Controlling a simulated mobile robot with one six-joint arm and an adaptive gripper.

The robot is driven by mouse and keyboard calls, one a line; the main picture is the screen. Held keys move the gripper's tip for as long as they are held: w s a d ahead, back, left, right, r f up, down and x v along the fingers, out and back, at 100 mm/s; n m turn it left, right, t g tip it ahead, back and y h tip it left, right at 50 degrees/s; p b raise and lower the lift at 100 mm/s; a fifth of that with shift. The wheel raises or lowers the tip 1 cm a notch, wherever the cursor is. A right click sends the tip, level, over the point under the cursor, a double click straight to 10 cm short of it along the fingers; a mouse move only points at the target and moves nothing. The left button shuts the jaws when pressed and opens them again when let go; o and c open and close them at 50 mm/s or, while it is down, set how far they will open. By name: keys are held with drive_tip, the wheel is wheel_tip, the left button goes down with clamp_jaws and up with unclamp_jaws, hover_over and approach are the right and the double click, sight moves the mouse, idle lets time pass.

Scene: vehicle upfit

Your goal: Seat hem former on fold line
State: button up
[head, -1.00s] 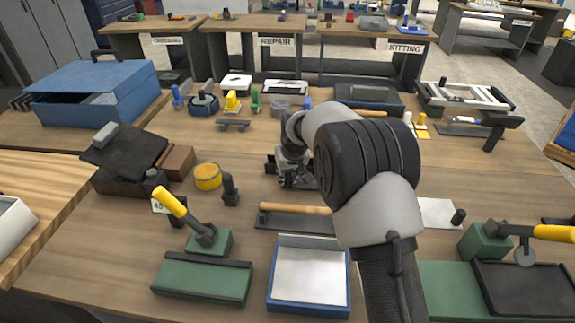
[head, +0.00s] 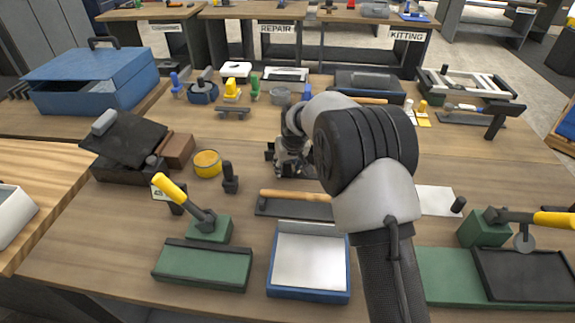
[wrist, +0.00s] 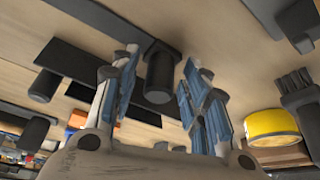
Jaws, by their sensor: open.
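My gripper (head: 290,162) hangs over the middle of the bench, mostly hidden behind my arm in the head view. In the wrist view its blue-padded fingers (wrist: 160,82) are spread apart. A dark upright cylindrical knob (wrist: 160,75) stands between them, joined to a flat dark bar (wrist: 115,28); gaps show on both sides of the knob. I cannot tell for sure whether this is the hem former. A pale sheet (head: 438,201) lies right of my arm, with a short black peg beside it. No fold line can be made out.
A yellow tin (head: 207,163) and a black upright handle (head: 230,180) stand left of my gripper. A wooden-handled tool (head: 296,197), a blue tray (head: 309,293) and a green lever fixture (head: 203,268) are in front. Another green fixture (head: 445,278) stands at right.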

drive_tip(key=shift+f, duration=0.1)
drive_tip(key=p+v, duration=0.5)
drive_tip(key=v, duration=1.2)
drive_tip(key=shift+r, duration=0.25)
drive_tip(key=s+d+r+m, duration=0.1)
drive_tip(key=s+d+r, duration=0.5)
drive_tip(key=s+r, duration=0.25)
drive_tip(key=s+d+m, duration=0.1)
drive_tip(key=s+d, duration=0.2)
drive_tip(key=s, duration=0.6)
drive_tip(key=s+d+m+h, duration=0.1)
drive_tip(key=s+d, duration=0.3)
drive_tip(key=s, duration=0.6)
drive_tip(key=s+d+m, duration=0.1)
drive_tip(key=s+d, duration=0.3)
drive_tip(key=s, duration=0.6)
drive_tip(key=shift+s+h, duration=0.2)
drive_tip(key=shift+h, duration=0.1)
drive_tip(key=shift+o, duration=0.5)
drive_tip(key=shift+w+d+r+p, duration=0.1)
drive_tip(key=shift+r+p, duration=0.15)
drive_tip(key=shift+p, duration=0.05)
